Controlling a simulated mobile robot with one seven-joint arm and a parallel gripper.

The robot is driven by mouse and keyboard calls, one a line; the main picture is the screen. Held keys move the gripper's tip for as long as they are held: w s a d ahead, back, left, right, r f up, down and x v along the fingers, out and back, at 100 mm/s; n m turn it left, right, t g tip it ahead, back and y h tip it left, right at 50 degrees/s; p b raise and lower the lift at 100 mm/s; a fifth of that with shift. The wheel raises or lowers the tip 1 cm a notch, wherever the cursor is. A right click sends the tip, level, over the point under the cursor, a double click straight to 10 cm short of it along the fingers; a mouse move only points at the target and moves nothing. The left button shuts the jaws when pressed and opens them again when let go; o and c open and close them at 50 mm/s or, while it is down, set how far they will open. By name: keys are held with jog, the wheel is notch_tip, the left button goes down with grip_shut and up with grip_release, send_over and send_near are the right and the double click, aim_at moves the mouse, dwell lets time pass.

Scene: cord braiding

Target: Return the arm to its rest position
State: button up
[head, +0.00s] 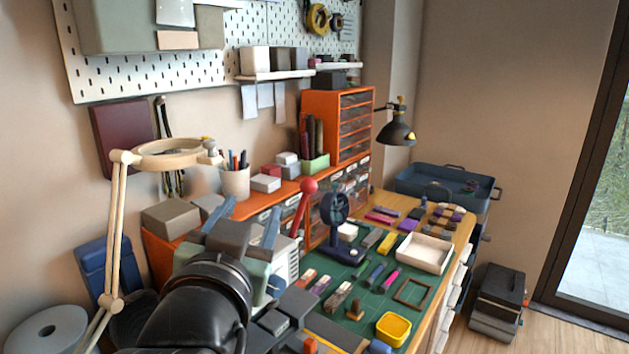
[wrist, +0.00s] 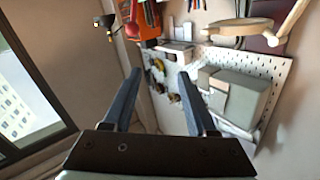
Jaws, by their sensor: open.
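My gripper (head: 250,212) is raised in front of the orange shelf unit in the head view, with my dark arm below it at the bottom left. In the wrist view my gripper (wrist: 159,74) shows two blue-grey fingers spread wide apart with nothing between them. The wrist view is tilted and looks past the fingers at the wall and pegboard (wrist: 170,115). The green work mat (head: 345,285) lies to the right of my gripper in the head view, and my gripper is apart from it.
A cream magnifier lamp (head: 115,230) stands close on the left. A red-knobbed lever (head: 303,205) and a dark round device (head: 335,212) stand near my gripper. The mat holds a white tray (head: 447,252), a yellow dish (head: 393,327) and several small pieces.

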jog(key=s+d+r+n+t, duration=0.2)
jog(key=s+d+r+t, duration=0.25)
jog(key=s+r, duration=0.4)
jog(key=s+d+r+n+t, duration=0.1)
jog(key=s+d+r+t, duration=0.4)
jog(key=r, duration=0.7)
notch_tip(320, 180, up, 16)
jog(key=s+a+p, duration=0.1)
jog(key=p, duration=1.4)
jog(key=shift+a+y+p, duration=0.3)
jog(key=shift+a, duration=0.05)
jog(key=shift+s, duration=0.1)
